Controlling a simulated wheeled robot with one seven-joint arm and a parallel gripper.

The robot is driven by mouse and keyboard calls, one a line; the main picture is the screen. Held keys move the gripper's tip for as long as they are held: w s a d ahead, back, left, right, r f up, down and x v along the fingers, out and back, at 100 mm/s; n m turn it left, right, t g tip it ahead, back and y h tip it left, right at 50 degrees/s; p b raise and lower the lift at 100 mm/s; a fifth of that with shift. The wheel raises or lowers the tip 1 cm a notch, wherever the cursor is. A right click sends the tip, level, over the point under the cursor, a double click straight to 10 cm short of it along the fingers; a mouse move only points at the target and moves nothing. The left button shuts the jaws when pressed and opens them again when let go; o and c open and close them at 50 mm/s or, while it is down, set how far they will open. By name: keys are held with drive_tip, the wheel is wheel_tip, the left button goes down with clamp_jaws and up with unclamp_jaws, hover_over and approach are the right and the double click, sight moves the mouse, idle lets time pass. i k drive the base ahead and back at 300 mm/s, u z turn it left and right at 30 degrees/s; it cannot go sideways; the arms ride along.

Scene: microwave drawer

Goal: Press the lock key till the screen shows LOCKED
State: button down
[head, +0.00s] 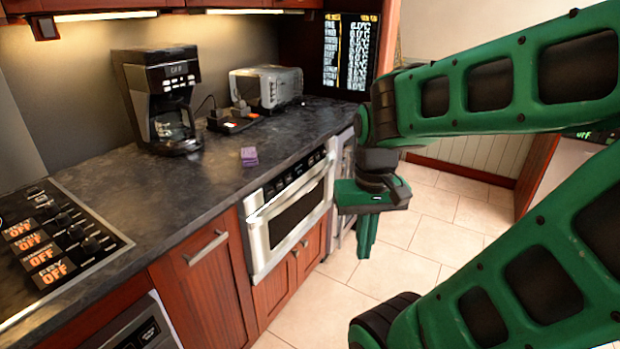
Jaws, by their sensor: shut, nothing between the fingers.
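The microwave drawer (291,222) is a steel-fronted unit built in under the dark counter, with a dark window and a bar handle. Its dark control strip (293,181) runs along the top of its front. The keys and screen on it are too small to read, so I cannot pick out the lock key or tell whether the screen shows LOCKED. My gripper (366,252) is green, shut and empty, and points down. In the head view it appears to the right of the drawer, over the tiled floor, apart from the control strip.
A coffee maker (161,100), a toaster (267,87) and a purple block (249,157) stand on the counter (200,185). A cooktop (55,250) with several knobs is at the left. A black display (349,52) hangs at the back. Tiled floor (400,275) is open to the right.

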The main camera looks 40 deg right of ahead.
sight(288, 177)
drive_tip(key=z, duration=1.8)
drive_tip(key=k, duration=1.15)
drive_tip(key=u, duration=1.15)
drive_tip(key=i, duration=1)
